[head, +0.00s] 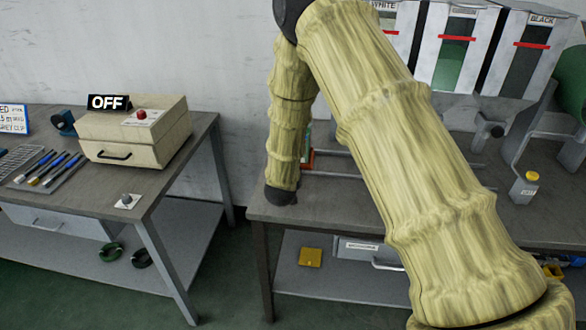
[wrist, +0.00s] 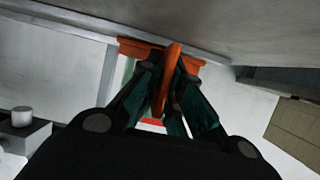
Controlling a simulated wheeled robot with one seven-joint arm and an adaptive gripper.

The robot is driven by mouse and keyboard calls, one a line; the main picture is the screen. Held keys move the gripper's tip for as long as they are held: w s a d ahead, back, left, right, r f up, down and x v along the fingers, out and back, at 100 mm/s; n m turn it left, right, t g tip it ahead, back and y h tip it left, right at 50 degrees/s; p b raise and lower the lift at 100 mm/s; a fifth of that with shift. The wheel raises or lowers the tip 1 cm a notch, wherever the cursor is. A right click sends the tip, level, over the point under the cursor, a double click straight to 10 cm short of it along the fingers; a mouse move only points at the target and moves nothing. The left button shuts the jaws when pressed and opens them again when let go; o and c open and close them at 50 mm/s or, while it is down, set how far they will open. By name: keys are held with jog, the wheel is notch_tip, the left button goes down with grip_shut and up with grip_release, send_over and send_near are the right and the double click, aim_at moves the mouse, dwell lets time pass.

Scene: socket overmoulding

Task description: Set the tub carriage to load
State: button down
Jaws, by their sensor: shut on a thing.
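The tub carriage shows in the head view as a small orange-red piece (head: 308,163) just right of my forearm, at the left end of two metal rails (head: 345,176). My forearm hides most of it. In the wrist view the orange carriage (wrist: 132,47) is behind my fingers, with an upright orange handle (wrist: 172,62) standing out from it. My gripper (wrist: 168,100) is shut on this handle, one dark finger on each side. In the head view my gripper is hidden. No load mark can be read.
Hoppers (head: 458,45) with red bands stand at the right bench's back. A yellow-capped bottle (head: 530,187) stands at its right. The left bench holds a beige box (head: 135,132) with an OFF sign (head: 108,102). A gap separates the benches.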

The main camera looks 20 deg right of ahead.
jog(key=c, duration=1.6)
grip_release()
jog(key=shift+w+a, duration=0.1)
jog(key=shift+a, duration=0.2)
jog(key=shift+d, duration=0.1)
jog(key=v, duration=1.2)
jog(key=shift+f, duration=0.15)
